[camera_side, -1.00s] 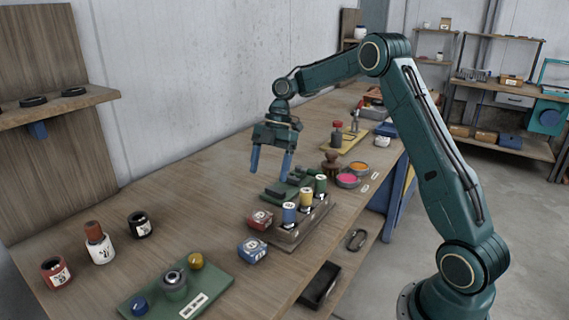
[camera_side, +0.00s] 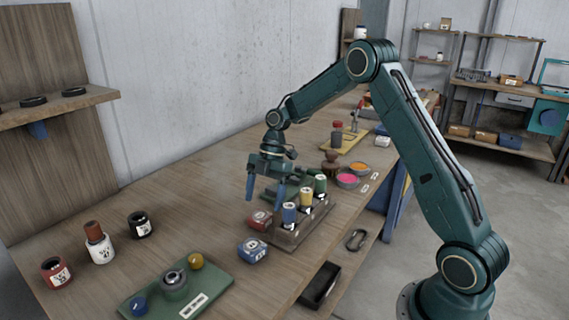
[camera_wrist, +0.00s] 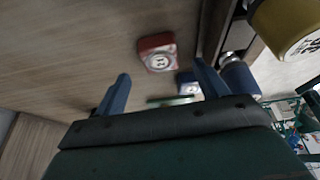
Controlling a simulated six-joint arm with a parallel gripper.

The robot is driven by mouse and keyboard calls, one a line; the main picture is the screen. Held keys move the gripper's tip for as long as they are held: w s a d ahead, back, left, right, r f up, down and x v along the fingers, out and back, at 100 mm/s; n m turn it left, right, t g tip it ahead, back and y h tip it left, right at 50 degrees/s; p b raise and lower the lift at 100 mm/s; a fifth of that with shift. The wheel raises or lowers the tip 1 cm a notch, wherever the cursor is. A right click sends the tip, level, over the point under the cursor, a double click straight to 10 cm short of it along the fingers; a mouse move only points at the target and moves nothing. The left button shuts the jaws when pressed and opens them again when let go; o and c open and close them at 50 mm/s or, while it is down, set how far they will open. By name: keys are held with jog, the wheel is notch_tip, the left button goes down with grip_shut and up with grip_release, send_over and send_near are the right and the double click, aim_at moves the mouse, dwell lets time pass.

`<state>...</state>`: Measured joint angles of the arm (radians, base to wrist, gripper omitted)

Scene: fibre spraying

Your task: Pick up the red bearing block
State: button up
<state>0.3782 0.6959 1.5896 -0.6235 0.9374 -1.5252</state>
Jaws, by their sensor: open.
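The red bearing block (camera_side: 260,220) sits on the wooden table, just left of the rack of bottles in the side view. In the wrist view the red block (camera_wrist: 157,52) shows beyond the fingertips, between them from left to right, with a pale marked face. My gripper (camera_side: 264,194) is open and empty, with two blue fingers pointing down, above and slightly behind the block in the side view. In the wrist view my gripper (camera_wrist: 160,82) has its fingers spread wide, with nothing between them.
A blue block (camera_side: 252,250) sits in front of the red one. The wooden rack (camera_side: 290,240) with several bottles stands close on the right. A green tray (camera_side: 215,285) with small parts lies at the front. The table left of the red block is clear.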

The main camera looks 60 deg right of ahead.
aim_at(260, 215)
jog(key=shift+x, duration=2.2)
jog(key=c, duration=1.2)
jog(key=shift+c, duration=0.2)
jog(key=shift+r, duration=0.1)
notch_tip(260, 215, up, 20)
